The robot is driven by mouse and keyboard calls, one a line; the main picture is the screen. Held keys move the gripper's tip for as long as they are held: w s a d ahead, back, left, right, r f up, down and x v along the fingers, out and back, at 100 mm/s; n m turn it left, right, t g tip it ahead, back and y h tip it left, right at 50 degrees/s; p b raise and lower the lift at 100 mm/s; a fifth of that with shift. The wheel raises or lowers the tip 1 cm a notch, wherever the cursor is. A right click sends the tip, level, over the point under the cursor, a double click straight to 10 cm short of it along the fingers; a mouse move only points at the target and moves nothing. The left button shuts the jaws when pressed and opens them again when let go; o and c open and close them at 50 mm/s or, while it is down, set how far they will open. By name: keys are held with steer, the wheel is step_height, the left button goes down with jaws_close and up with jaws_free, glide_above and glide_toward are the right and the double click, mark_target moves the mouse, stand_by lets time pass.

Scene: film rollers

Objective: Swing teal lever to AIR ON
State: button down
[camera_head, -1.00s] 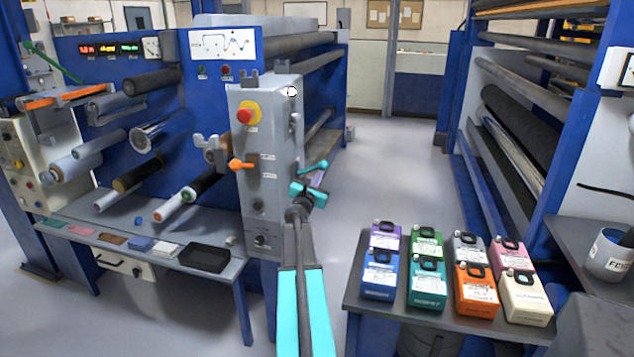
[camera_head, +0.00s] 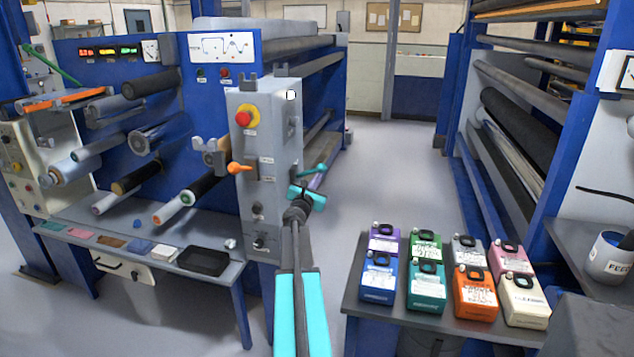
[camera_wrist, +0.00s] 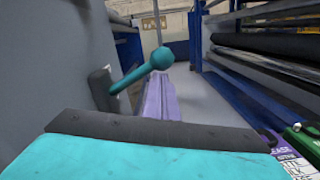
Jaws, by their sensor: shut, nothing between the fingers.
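The teal lever (camera_head: 314,170) sticks out from the right side of the grey control post (camera_head: 268,135). In the wrist view the lever (camera_wrist: 146,70) rises to the right from a dark grey pivot (camera_wrist: 102,88) and ends in a round knob. My gripper (camera_head: 307,195) is just below the lever in the head view, shut and empty. In the wrist view its cyan body with a dark front edge (camera_wrist: 160,130) fills the bottom, and a visible gap separates it from the lever. I cannot read any AIR ON label.
A side table (camera_head: 390,312) with several coloured boxes stands to the right. Open floor (camera_head: 390,190) lies behind, between the two roller machines.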

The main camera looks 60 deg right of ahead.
steer(key=b+v, duration=0.1)
steer(key=v, duration=0.8)
steer(key=shift+a, duration=0.35)
steer(key=shift+f, duration=0.1)
stand_by(0.3)
